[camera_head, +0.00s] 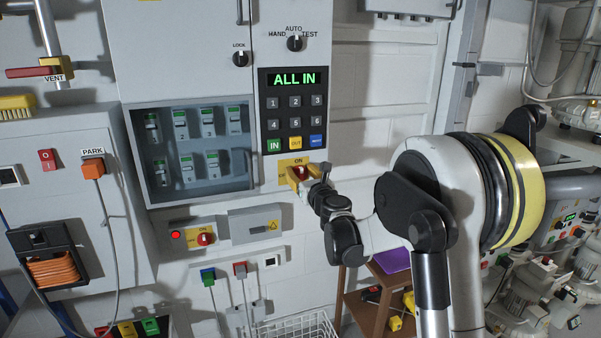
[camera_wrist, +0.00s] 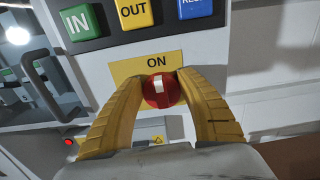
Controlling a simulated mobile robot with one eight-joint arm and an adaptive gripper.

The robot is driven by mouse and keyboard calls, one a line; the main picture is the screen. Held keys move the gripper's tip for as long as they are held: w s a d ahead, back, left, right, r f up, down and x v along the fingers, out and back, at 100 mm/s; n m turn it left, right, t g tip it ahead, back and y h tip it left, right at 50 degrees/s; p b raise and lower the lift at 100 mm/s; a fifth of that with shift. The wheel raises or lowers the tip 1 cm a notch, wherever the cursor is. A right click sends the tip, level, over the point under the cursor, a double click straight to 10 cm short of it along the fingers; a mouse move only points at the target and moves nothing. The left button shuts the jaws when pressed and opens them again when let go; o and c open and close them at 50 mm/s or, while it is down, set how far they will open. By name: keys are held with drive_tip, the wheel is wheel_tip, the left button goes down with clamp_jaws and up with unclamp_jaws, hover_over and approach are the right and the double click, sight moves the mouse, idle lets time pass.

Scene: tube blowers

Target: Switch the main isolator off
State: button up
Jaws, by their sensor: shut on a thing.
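The main isolator is a red rotary knob (camera_wrist: 161,91) with a white pointer mark on a yellow plate (camera_wrist: 146,67). The word ON shows above it, and the white mark points up toward ON. In the head view the knob (camera_head: 300,172) is partly hidden by my gripper, below the keypad. My gripper (camera_wrist: 159,78) has its two yellow fingers on either side of the knob, shut on it. The lower part of the plate is hidden in the wrist view.
Above is a keypad (camera_head: 294,123) with a green ALL IN display (camera_head: 291,79). Below is a smaller red knob (camera_head: 205,239) beside a red lamp (camera_head: 175,235). The wall to the right is clear.

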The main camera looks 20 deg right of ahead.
drive_tip(key=n, duration=0.4)
drive_tip(key=shift+a+n, duration=0.3)
drive_tip(key=shift+n, duration=0.1)
drive_tip(key=n, duration=0.4)
drive_tip(key=shift+a+f+n+p, duration=0.2)
drive_tip(key=shift+f+n+p, duration=0.05)
drive_tip(key=shift+n+p, duration=0.05)
drive_tip(key=n, duration=0.4)
drive_tip(key=shift+a+f, duration=0.15)
drive_tip(key=shift+f, duration=0.05)
drive_tip(key=shift+f+n, duration=0.15)
drive_tip(key=shift+n, duration=0.9)
drive_tip(key=shift+f+n, duration=0.1)
drive_tip(key=shift+n, duration=0.95)
drive_tip(key=o, duration=1.2)
drive_tip(key=shift+o, duration=0.2)
